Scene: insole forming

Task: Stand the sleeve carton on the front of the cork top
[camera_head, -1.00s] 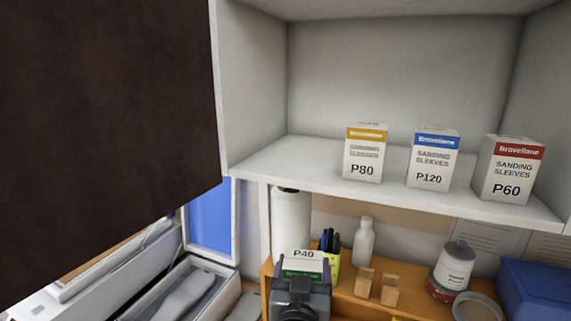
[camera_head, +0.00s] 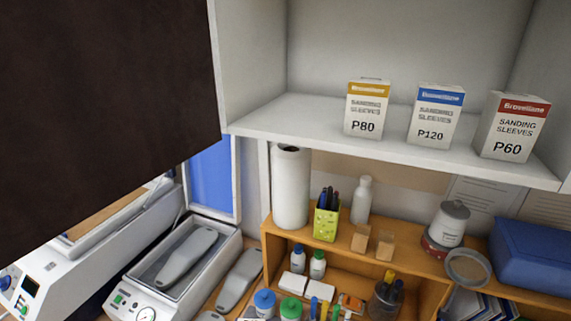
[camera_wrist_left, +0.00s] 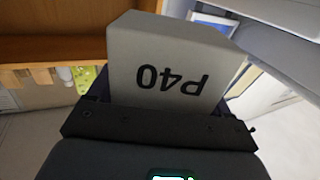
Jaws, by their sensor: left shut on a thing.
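The sleeve carton (camera_wrist_left: 175,45) fills the upper middle of the left wrist view. Its white face reads P40 upside down. My left gripper (camera_wrist_left: 158,108) is shut on it, with dark fingers at its two sides. Neither carton nor left gripper shows in the head view now. The orange-brown top (camera_head: 406,262) of the low shelf unit, seemingly the cork top, lies below the white shelf in the head view. Its front strip is bare in places. My right gripper is in neither view.
A paper roll (camera_head: 291,187), pen cup (camera_head: 327,222), white bottle (camera_head: 361,200), two wooden blocks (camera_head: 361,238) and a grey-lidded tin (camera_head: 447,224) stand on the top. Cartons P80 (camera_head: 367,108), P120 (camera_head: 435,116) and P60 (camera_head: 512,127) stand on the white shelf (camera_head: 300,118) above.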

